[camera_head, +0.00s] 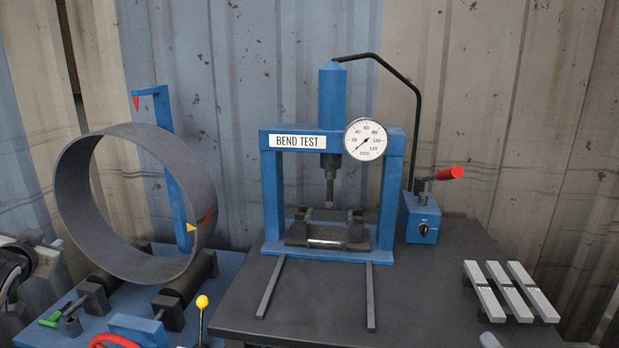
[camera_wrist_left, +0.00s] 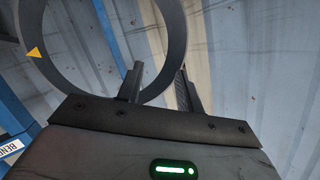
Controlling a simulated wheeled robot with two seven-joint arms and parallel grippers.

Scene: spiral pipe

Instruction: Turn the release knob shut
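The release knob (camera_head: 423,229) is a small black knob on the front of the blue pump box (camera_head: 415,212). The box stands on the dark bench right of the bend-test press (camera_head: 332,170). The knob's pointer angle is too small to read surely. In the left wrist view, my left gripper (camera_wrist_left: 160,84) has its two dark fingers apart with nothing between them. The steel ring (camera_wrist_left: 172,15) shows beyond the fingers. Part of my left arm shows at the left edge of the head view, far from the knob.
A red-handled pump lever (camera_head: 448,173) sticks out above the box. The dial gauge (camera_head: 365,139) needle points low. Several metal bars (camera_head: 508,291) lie at the bench's right. The ring roller stands at left, with a yellow-tipped lever (camera_head: 202,302). Bench right of the press is mostly clear.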

